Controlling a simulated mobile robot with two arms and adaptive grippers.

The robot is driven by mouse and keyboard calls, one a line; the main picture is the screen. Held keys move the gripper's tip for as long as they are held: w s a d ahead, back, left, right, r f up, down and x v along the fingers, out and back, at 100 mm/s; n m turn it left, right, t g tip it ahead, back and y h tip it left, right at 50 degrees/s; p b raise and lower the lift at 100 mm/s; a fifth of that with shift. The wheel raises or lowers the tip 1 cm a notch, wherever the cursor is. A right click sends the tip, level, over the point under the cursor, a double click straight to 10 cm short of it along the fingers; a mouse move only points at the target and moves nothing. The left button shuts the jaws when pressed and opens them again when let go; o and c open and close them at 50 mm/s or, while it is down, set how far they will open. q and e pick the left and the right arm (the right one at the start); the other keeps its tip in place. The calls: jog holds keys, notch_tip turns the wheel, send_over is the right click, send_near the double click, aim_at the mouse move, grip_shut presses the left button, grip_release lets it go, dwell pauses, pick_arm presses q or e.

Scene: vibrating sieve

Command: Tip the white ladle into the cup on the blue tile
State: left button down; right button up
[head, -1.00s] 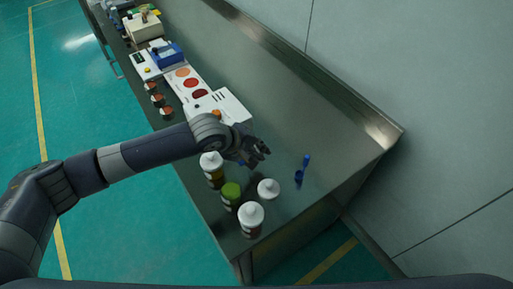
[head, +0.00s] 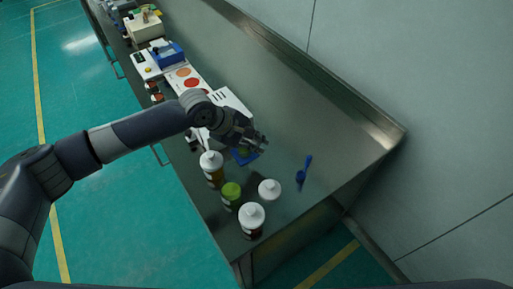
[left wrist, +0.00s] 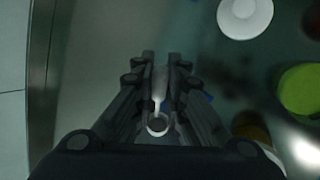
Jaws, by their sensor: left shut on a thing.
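My left gripper (head: 262,141) is over the bench, just above and beside the blue tile (head: 244,157). In the left wrist view the gripper (left wrist: 161,62) is shut on the white ladle (left wrist: 158,104), whose round end points toward the bottom of the picture. The ladle cannot be made out in the head view. A corner of the blue tile (left wrist: 206,97) shows beside the right finger in the left wrist view. The cup on the tile is not clearly seen; the gripper covers much of that spot. My right gripper is not in view.
Near the tile stand a white-capped bottle (head: 211,163), a green-capped bottle (head: 231,192), a white-topped container (head: 269,189) and another white-capped bottle (head: 252,216). A blue spoon (head: 303,170) is to the right. The bench (head: 300,120) toward the wall is clear.

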pick_arm(q)
jog(key=shift+w+a+r+n+g+h+p, duration=0.1)
jog(key=shift+w+r+n+g+h+p, duration=0.1)
jog(key=shift+r+p, duration=0.2)
jog(key=shift+w+r+n+g+h+p, duration=0.1)
jog(key=shift+r+g+p, duration=0.15)
jog(key=shift+r, duration=0.1)
jog(key=shift+a+r+h, duration=0.1)
jog(key=shift+r+h, duration=0.15)
jog(key=shift+h, duration=0.05)
jog(key=shift+w+a+r+n+g+h, duration=0.2)
jog(key=shift+w+r+n+g+h, duration=0.2)
jog(key=shift+g, duration=0.25)
jog(key=shift+w+a+r+n+g+h, duration=0.25)
jog(key=shift+r+g+h, duration=0.15)
jog(key=shift+r+g, duration=0.15)
jog(key=w+r+g+h+b, duration=0.1)
jog(key=a+r+n+g+h+b, duration=0.1)
jog(key=b, duration=0.1)
jog(key=shift+w, duration=0.35)
jog(key=r+g+h+b, duration=0.1)
jog(key=b, duration=0.1)
jog(key=w+a+r+n+g+b, duration=0.1)
jog(key=b, duration=0.1)
jog(key=shift+w+h, duration=0.1)
jog(key=shift+h, duration=0.3)
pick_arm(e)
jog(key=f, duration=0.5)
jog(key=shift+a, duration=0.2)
